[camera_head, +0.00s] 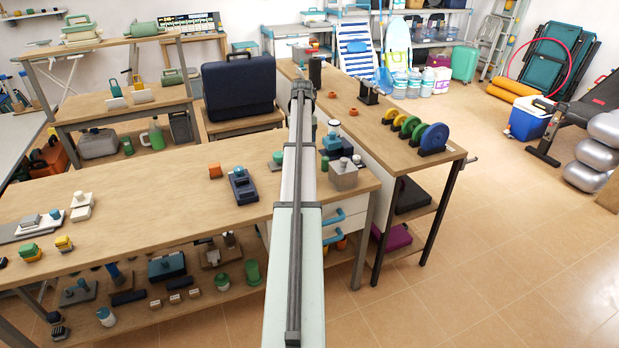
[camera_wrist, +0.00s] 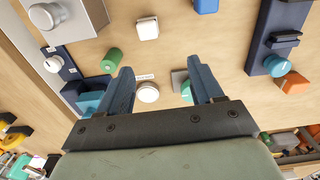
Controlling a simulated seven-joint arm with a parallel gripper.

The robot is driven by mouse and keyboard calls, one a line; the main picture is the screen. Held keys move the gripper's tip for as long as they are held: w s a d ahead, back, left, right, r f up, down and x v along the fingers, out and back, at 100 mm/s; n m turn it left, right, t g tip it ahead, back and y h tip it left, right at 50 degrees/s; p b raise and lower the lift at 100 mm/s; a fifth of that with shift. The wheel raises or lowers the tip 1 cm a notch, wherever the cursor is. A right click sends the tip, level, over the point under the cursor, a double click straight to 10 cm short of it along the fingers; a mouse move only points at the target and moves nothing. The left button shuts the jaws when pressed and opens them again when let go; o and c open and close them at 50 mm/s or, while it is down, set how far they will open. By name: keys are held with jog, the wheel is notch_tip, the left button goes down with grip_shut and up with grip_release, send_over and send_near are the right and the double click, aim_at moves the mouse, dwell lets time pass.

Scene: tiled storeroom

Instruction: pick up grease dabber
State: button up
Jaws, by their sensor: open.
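My gripper (camera_wrist: 163,80) is open in the wrist view, with two blue fingers apart above the wooden workbench. A small white round piece (camera_wrist: 148,93) shows between the fingers, close to the left one, beside a pale label strip. A green-knobbed piece on a grey plate (camera_wrist: 180,80) is partly hidden by the right finger. A green cylinder (camera_wrist: 111,60) stands just left of the left fingertip. I cannot tell which piece is the grease dabber. In the head view my arm crosses the workbench (camera_head: 130,205) and hides part of it; the fingers are not discernible there.
A grey metal block (camera_wrist: 93,14) is at the upper left. A navy block with a teal knob (camera_wrist: 280,40) and an orange block (camera_wrist: 293,83) are at the right. A white cube (camera_wrist: 147,28) stands beyond the fingers. A dark blue case (camera_head: 238,88) stands behind the workbench.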

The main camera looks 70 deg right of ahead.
jog(key=f, duration=0.2)
jog(key=s+f, duration=0.1)
jog(key=f, duration=0.2)
jog(key=s+f, duration=0.1)
jog(key=f, duration=0.1)
jog(key=shift+s+d+f, duration=0.1)
jog(key=shift+d+f, duration=0.3)
jog(key=shift+s+a+f, duration=0.1)
jog(key=shift+a+f, duration=0.05)
jog(key=shift+f, duration=1.15)
jog(key=shift+s+a+f, duration=0.1)
jog(key=shift+f, duration=1.2)
jog(key=c, duration=1.1)
